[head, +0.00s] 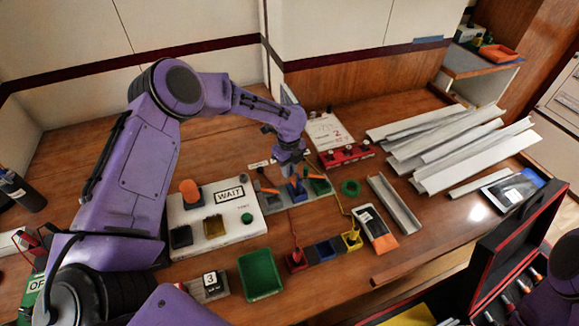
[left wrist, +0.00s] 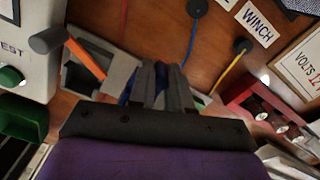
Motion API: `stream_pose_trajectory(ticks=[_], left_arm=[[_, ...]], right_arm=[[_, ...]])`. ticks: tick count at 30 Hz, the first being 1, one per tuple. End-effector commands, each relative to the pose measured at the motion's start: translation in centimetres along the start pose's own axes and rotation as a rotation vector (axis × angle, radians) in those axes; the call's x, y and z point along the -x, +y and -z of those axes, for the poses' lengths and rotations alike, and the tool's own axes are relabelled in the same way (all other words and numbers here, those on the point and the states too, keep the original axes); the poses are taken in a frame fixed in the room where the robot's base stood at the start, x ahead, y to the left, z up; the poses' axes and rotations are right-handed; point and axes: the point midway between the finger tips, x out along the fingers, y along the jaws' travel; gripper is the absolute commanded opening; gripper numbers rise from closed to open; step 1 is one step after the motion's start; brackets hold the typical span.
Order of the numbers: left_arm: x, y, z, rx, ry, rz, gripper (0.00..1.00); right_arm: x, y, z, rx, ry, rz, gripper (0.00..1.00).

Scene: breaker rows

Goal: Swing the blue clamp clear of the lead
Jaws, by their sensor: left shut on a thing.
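The blue clamp (head: 296,190) sits in the middle of a grey row between an orange-handled unit (head: 267,190) and a green one (head: 319,184). My left gripper (head: 292,173) points down over it. In the left wrist view the left gripper (left wrist: 161,88) is shut, with blue parts of the clamp (left wrist: 130,88) showing beside the fingers. The fingers hide most of the clamp and its handle. A blue lead (left wrist: 192,42) runs toward the fingers; whether the clamp still presses on it is hidden. My right gripper is not in view.
Red (head: 296,261), blue (head: 325,250) and yellow (head: 352,240) blocks stand in front. A red-based meter (head: 347,155) is behind, right. Grey channels (head: 450,145) lie farther right.

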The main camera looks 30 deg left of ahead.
Motion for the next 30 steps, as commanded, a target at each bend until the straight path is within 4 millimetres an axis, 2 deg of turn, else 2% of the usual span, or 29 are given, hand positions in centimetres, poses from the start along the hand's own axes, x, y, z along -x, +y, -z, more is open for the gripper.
stream_pose_trajectory(ticks=[8,15,30], left_arm=[[0.3,0.7,-0.1,0.185,-0.001,-0.002,0.0],[0.3,1.6,-0.1,0.414,-0.001,-0.002,0.0],[0.2,3.2,0.3,0.833,-0.001,-0.001,0.0]], right_arm=[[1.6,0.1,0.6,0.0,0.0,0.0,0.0],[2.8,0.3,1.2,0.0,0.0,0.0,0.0],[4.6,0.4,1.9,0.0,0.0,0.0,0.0]])
